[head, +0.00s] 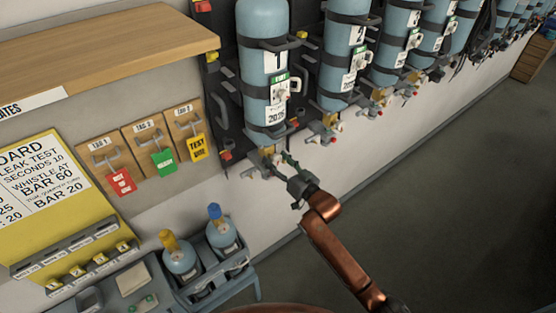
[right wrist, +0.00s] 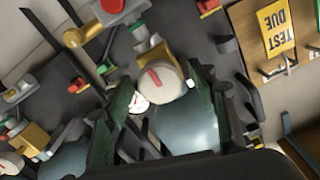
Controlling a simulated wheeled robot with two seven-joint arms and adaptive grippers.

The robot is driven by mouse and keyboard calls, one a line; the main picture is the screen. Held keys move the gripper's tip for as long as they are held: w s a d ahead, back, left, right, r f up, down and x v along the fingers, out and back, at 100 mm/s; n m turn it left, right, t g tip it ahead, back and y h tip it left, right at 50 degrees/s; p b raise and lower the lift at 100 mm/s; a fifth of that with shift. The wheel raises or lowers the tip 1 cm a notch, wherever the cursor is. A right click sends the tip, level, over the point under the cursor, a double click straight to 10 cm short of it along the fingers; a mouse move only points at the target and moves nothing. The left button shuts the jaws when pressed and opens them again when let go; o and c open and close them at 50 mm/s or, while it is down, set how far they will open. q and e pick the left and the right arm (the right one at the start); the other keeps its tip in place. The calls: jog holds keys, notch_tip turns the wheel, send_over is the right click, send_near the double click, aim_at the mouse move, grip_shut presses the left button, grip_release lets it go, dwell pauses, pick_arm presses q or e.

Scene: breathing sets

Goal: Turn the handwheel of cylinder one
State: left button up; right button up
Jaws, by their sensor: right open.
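Cylinder one (head: 264,88) is a pale blue bottle with a "1" label, hung valve-down on the dark wall rack at upper middle. Its brass valve (head: 266,159) is at the lower end, small and partly covered by my gripper. My right gripper (head: 283,166) reaches this valve from the lower right, open. In the right wrist view, the handwheel (right wrist: 160,82) is a round beige knob with a red mark. It lies between the two green-padded fingers, with cylinder one's blue body (right wrist: 190,125) behind it. Whether a finger touches it I cannot tell. My left gripper is not in view.
More cylinders, including cylinder two (head: 343,62), hang along the wall to the right. Tag hooks with a yellow "TEST DUE" tag (head: 197,147) are at left. A crate (head: 240,275) with two small bottles stands below. The floor at right is clear.

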jog(key=c, duration=1.2)
jog(key=shift+o, duration=0.2)
jog(key=n, duration=0.6)
jog(key=n+b, duration=0.1)
jog(key=n, duration=0.4)
jog(key=shift+n, duration=0.4)
